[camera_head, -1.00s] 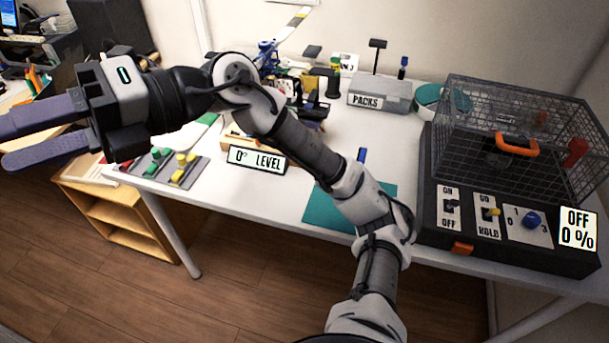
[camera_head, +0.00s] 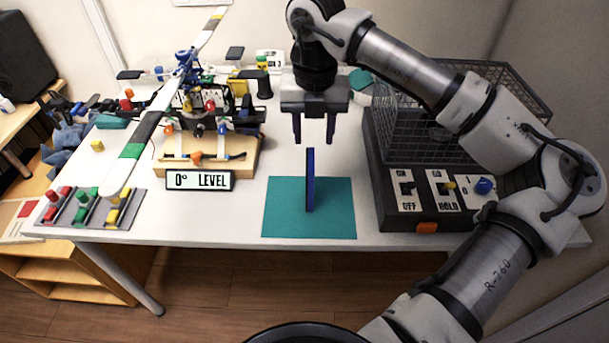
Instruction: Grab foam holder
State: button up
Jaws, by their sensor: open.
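A thin blue upright piece (camera_head: 310,182) stands on a teal mat (camera_head: 275,220) at the table's front middle. It may be the foam holder, but no label shows this.
A helicopter-like model (camera_head: 200,105) on a wooden base stands to the left, behind a "0° LEVEL" sign (camera_head: 200,181). Coloured levers (camera_head: 90,208) sit at the front left. A black control box (camera_head: 400,215) with a wire cage (camera_head: 420,120) stands to the right.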

aim_at(313, 158)
notch_tip(313, 158, down, 7)
jog(key=shift+s+r+p, duration=0.1)
jog(key=shift+r+p, duration=0.1)
jog(key=shift+p, duration=0.25)
jog(key=shift+a+f+p, duration=0.15)
jog(key=shift+f+p, duration=0.4)
jog(key=shift+f, duration=0.8)
jog(key=shift+a+f+p, duration=0.15)
jog(key=shift+f+p, duration=0.35)
jog(key=shift+f, duration=0.85)
jog(key=shift+c, duration=0.3)
grip_shut()
